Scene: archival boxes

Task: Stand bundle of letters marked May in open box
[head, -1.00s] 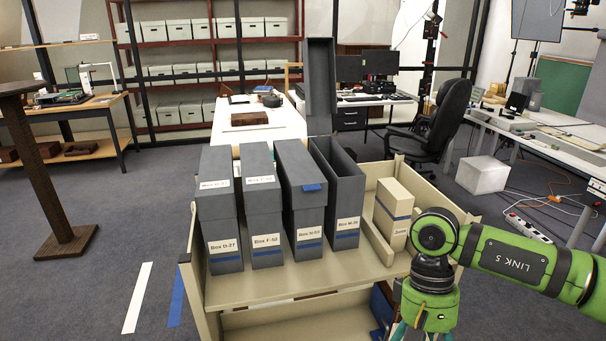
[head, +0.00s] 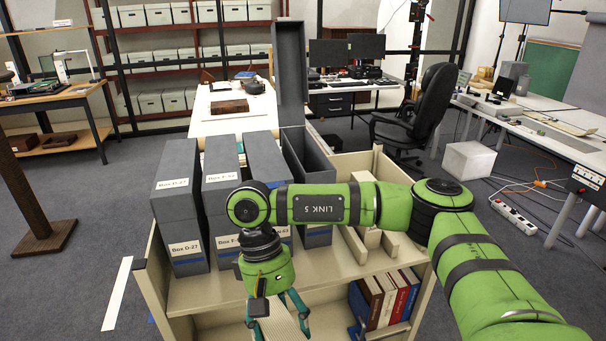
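The open box (head: 308,158) is a grey upright box with its lid (head: 291,75) raised behind it. It stands at the right end of a row of grey boxes on the cart, and my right arm covers its label. My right gripper (head: 279,312) is low in front of the cart shelf, pointing down. Its teal fingers are on either side of a cream, layered bundle of letters (head: 284,325), which it appears to grip. The bundle's lower part is cut off by the picture edge and no marking on it can be read. My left gripper is not in view.
Closed grey boxes, including Box D-27 (head: 181,205), stand left of the open box. A beige block (head: 364,177) sits to its right, partly behind my arm. Several books (head: 386,300) stand on the lower shelf. The front strip of the upper shelf (head: 205,292) is clear.

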